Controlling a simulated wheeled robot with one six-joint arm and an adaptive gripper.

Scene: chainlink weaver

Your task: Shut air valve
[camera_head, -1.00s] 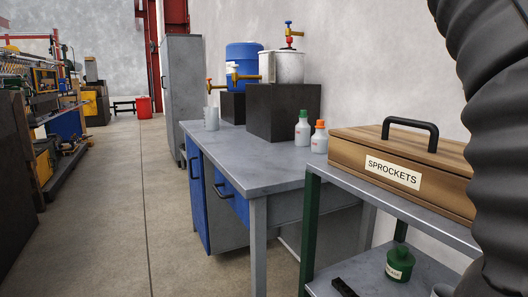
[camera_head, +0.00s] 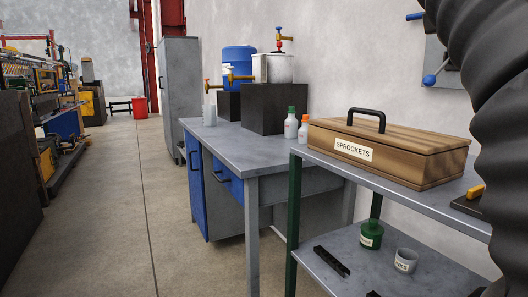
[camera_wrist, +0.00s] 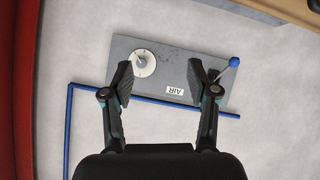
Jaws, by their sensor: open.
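The air valve shows in the wrist view as a lever with a blue ball knob (camera_wrist: 234,62) at the right end of a grey panel (camera_wrist: 165,58). The panel carries an AIR label (camera_wrist: 175,91) and a round white gauge (camera_wrist: 142,62). My gripper (camera_wrist: 160,80) is open and empty, with its two fingers apart in front of the panel. The lever is just outside the right finger, and the finger hides part of the panel. In the head view, part of the panel (camera_head: 437,62) and the blue knob (camera_head: 430,80) show on the wall at the upper right, partly behind my arm.
A blue pipe (camera_wrist: 150,98) runs along the wall by the panel. A wooden SPROCKETS box (camera_head: 390,150) sits on a metal shelf unit (camera_head: 360,180) holding small pots below. A workbench (camera_head: 235,150) with bottles and tanks stands beyond. The floor at left (camera_head: 110,200) is clear.

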